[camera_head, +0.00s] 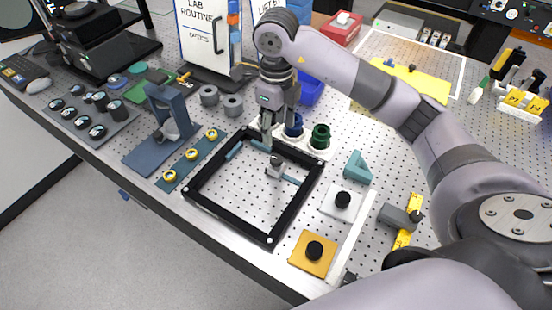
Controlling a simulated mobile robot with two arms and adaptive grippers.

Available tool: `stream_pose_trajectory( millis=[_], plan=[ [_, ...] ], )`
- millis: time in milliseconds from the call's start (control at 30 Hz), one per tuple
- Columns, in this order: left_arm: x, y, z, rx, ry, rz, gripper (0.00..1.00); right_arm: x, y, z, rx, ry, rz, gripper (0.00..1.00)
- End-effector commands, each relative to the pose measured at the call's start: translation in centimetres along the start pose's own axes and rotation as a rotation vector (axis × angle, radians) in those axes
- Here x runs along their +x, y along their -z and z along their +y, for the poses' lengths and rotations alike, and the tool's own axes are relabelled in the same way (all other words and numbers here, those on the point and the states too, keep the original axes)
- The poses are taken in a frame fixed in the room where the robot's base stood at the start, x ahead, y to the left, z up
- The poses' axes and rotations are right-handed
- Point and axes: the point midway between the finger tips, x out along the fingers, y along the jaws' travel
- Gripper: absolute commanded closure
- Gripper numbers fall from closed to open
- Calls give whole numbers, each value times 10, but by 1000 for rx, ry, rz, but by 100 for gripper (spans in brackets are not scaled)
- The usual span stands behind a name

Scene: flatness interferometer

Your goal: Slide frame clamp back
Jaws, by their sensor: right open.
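A black square frame (228,216) lies flat on the perforated metal table. My right gripper (268,140) points down above the frame's far edge, just behind the clamp. Its fingers are small in view; it is open and looks empty. I cannot tell whether a finger touches the clamp. My left gripper is not in view.
Blue and green round parts (320,136) stand close to my right gripper. A teal angle block (357,168), a white plate with a black knob (342,201) and an orange plate (312,254) lie to the right. A blue-grey stand (168,118) is at left.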

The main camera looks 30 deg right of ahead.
Motion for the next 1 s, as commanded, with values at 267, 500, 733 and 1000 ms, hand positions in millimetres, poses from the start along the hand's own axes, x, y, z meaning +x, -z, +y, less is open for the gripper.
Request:
stream_pose_trajectory(
  millis=[267,500,733,1000],
  plan=[
    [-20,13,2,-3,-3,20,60,61,2,1,0,-4,6,47],
    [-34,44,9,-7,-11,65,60,110,0,1,1,-5,4,47],
    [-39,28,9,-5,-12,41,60,139,0,1,0,-4,0,47],
    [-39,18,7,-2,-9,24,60,146,-1,1,0,-3,-2,47]
  ],
)
